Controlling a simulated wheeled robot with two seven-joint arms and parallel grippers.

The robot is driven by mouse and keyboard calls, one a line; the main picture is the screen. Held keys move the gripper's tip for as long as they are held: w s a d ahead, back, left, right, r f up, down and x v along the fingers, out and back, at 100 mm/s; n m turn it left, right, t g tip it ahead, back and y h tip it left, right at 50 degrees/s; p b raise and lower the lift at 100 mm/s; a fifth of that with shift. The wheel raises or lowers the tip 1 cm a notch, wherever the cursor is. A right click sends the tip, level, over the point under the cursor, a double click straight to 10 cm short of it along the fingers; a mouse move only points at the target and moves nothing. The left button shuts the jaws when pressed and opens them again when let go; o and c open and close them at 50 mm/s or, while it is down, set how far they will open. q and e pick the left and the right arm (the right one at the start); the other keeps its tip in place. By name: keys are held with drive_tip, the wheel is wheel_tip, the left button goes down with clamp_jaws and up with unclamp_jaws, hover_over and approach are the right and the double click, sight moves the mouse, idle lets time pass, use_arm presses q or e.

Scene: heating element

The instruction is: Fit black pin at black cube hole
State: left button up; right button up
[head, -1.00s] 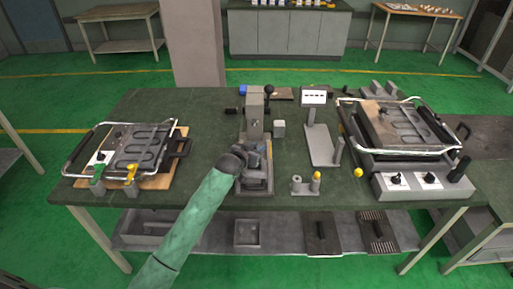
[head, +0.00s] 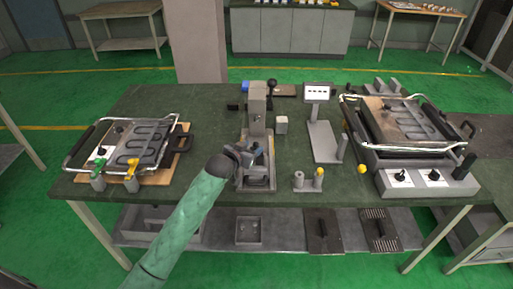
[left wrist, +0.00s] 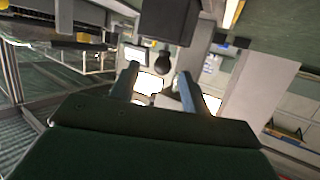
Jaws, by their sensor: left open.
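My left gripper (head: 250,153) is over the grey press fixture (head: 257,185) at the middle of the table, in the head view. In the left wrist view its two fingers (left wrist: 158,82) are apart, with nothing seen held between them. A dark square block (left wrist: 168,20), possibly the black cube, is at the top of that view, beyond the fingertips; no hole shows in it. A round black knob (left wrist: 163,63) shows behind the gap between the fingers. I cannot make out the black pin for sure in either view. My right gripper is not in view.
The press column (head: 257,110) with a black lever knob (head: 271,83) rises just behind the gripper. A small grey cube (head: 281,125) and a stand with a white display (head: 317,92) are to its right. Hotplate-like units stand at left (head: 135,150) and right (head: 425,176).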

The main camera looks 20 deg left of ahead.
use_arm(q)
drive_tip(key=shift+v, duration=1.1)
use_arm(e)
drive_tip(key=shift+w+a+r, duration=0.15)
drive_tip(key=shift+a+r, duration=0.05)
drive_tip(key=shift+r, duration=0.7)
